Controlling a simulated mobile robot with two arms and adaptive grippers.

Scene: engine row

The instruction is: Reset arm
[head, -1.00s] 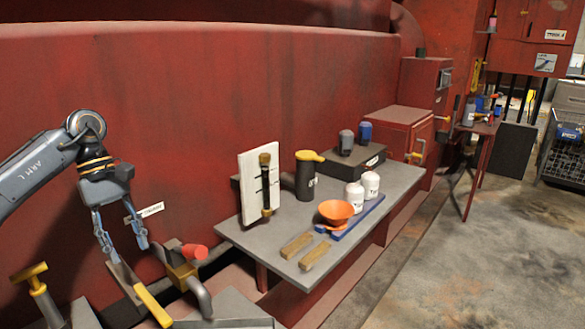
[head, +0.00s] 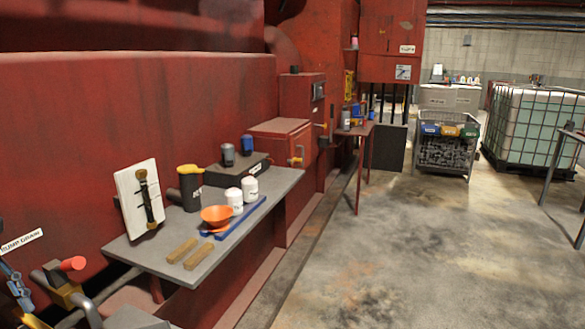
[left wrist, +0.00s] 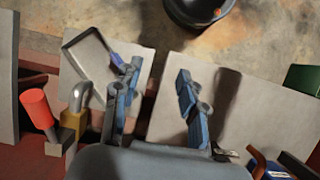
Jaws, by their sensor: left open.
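My left gripper (left wrist: 158,85) is open, with its two blue fingers apart and nothing seen between them. In the head view only part of my left gripper (head: 17,287) shows, cut off at the left edge, close to the pump drain valve. The valve (head: 65,295) has a brass body, a red handle and a grey bent pipe. In the left wrist view the valve's red handle (left wrist: 37,108) is to the left of my fingers and apart from them. My right gripper is in neither view.
A grey side table (head: 150,255) holds an orange funnel (head: 216,215), white canisters, wooden blocks and a dark jug (head: 190,190). A wheeled cart (head: 447,150) and a caged tank (head: 530,125) stand at back right. The concrete floor (head: 400,260) is open at right.

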